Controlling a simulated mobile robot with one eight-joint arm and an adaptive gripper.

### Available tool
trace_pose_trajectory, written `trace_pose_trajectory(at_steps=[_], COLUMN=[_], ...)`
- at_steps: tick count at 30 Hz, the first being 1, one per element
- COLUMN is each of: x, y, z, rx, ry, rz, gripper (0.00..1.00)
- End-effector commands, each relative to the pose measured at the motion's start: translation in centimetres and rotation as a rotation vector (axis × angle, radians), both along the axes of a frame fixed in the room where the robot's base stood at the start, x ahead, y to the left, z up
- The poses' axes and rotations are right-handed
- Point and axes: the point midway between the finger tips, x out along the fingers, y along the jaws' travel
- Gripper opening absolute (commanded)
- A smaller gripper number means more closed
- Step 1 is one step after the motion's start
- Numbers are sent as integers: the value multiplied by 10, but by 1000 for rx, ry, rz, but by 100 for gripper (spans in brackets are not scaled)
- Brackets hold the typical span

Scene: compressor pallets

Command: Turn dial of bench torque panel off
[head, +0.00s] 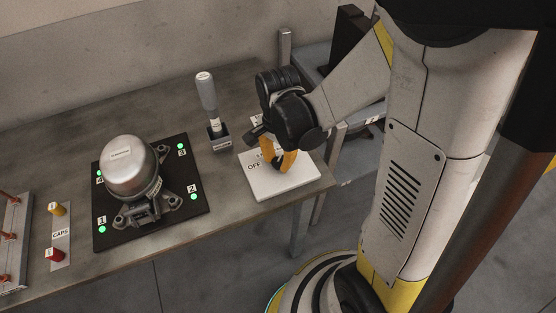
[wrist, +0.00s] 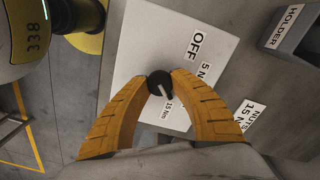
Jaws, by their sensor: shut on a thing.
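The bench torque panel (head: 282,187) is a white plate near the right end of the bench, and it fills the middle of the wrist view (wrist: 137,52). Its dial (wrist: 158,81) is a small black knob with a light pointer mark, which appears to point toward the 15 Nm label (wrist: 167,106). The OFF label (wrist: 196,43) and a 5 Nm label (wrist: 206,72) lie up and to the right of the dial. My gripper (wrist: 160,77) is shut on the dial, one orange fingertip on each side.
A grey-handled tool (head: 206,93) stands in a holder (head: 219,139) left of the panel. A metal compressor (head: 132,168) sits on a black pallet (head: 190,208) with numbered green lights. A caps strip (head: 60,236) lies at far left. The bench's front edge is close to the panel.

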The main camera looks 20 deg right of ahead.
Motion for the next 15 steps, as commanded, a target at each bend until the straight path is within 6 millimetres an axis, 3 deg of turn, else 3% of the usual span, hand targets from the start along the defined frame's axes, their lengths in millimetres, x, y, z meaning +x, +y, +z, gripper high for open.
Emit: trace_pose_trajectory(at_steps=[15], x=[0], y=[0], z=[-1], rx=[0], ry=[0], rz=[489], gripper=[0])
